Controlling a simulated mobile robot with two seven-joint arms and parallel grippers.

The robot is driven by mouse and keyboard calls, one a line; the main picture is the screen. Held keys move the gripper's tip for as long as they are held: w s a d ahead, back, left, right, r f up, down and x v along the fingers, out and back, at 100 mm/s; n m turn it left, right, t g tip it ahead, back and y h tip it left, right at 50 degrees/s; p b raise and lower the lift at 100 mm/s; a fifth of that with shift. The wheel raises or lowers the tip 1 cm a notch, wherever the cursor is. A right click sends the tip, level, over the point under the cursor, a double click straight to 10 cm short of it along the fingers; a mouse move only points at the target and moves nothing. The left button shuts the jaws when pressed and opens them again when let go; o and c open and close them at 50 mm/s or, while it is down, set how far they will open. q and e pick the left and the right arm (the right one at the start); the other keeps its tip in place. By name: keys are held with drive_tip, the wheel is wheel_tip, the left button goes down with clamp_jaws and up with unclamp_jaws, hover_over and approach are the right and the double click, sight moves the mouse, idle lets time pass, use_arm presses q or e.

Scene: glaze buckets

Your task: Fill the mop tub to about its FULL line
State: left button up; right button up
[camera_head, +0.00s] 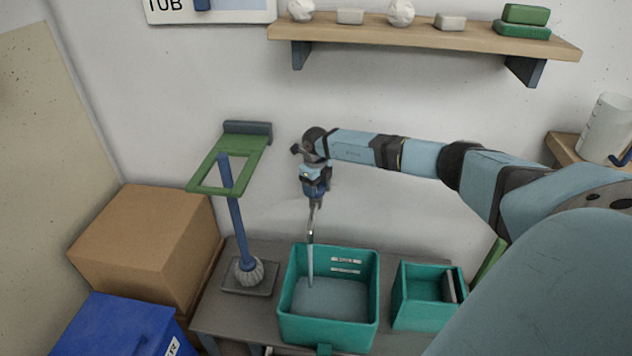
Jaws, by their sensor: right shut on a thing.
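The mop tub (358,328) is an open teal tub on a grey bench. Two pale label marks (346,265) show on its inner back wall; their words are too small to read. Grey-blue water (335,300) lies in the tub, its surface below both marks. A thin pale stream (310,268) falls into the left part of the tub from a slim metal spout (311,228). My right gripper (316,198) is above the tub at the spout's upper end, shut on a small blue part that looks like the tap; its fingers partly hide it. My left gripper is not in view.
A blue-handled mop (238,225) stands left of the tub, through a green wall bracket (203,172). A smaller teal bin (415,312) stands right of the tub. A cardboard box (140,240) and blue box (120,325) are at left. A wooden shelf (400,33) hangs above.

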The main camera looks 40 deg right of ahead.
drive_tip(key=o, duration=0.9)
drive_tip(key=shift+r, duration=0.1)
wheel_tip(320, 180, up, 14)
drive_tip(key=p, duration=0.2)
drive_tip(key=shift+p, duration=0.3)
